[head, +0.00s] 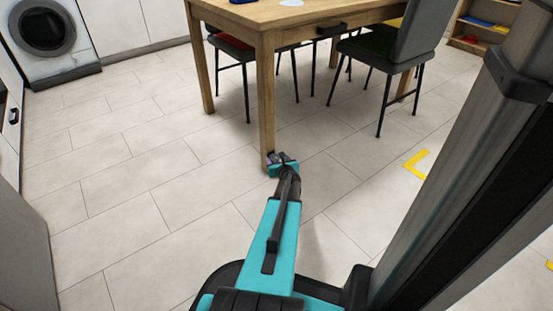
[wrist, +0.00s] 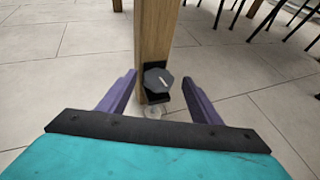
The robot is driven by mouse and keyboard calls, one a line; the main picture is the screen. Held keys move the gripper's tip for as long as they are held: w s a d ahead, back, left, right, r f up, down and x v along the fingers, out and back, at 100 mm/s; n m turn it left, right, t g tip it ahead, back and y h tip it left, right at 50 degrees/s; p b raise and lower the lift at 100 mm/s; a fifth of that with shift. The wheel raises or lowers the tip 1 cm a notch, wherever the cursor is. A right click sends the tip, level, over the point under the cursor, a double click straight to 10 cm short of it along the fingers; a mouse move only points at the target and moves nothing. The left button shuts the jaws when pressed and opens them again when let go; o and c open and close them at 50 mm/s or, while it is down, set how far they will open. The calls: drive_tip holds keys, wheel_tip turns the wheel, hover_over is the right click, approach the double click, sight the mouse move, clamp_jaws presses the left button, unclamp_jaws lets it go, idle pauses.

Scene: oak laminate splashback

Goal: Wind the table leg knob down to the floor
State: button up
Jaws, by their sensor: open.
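The knob (wrist: 159,81) is a dark grey, many-sided piece with a pale mark on its face. It sits on a black bracket low on the wooden table leg (wrist: 155,35); the leg also shows in the head view (head: 267,95). A pale round foot (wrist: 152,112) shows partly at the leg's bottom; I cannot tell whether it touches the floor. My gripper (wrist: 160,98) is open, its purple fingers on either side of the knob and apart from it. In the head view my gripper (head: 277,160) is at the leg's base and hides the knob.
The wooden table (head: 280,14) stands above, with dark chairs (head: 394,50) around it. A washing machine (head: 48,38) is at the far left. Yellow tape (head: 417,163) marks the floor at right. The tiled floor (head: 130,190) left of my arm is clear.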

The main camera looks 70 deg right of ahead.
drive_tip(key=p+v, duration=0.3)
drive_tip(key=v, duration=0.9)
drive_tip(key=shift+s+a, duration=0.2)
drive_tip(key=shift+s, duration=0.05)
drive_tip(key=shift+r, duration=0.1)
drive_tip(key=w+d+f+n+t+y, duration=0.2)
drive_tip(key=w+n+t+y, duration=0.5)
drive_tip(key=w+n+t, duration=0.15)
drive_tip(key=s+d+f, duration=0.2)
drive_tip(key=s+d, duration=0.1)
drive_tip(key=s, duration=0.5)
drive_tip(key=s+d+f+t, duration=0.1)
drive_tip(key=s+d+f, duration=0.2)
drive_tip(key=s, duration=0.5)
drive_tip(key=shift+d+f+y, duration=0.3)
drive_tip(key=shift+d, duration=0.35)
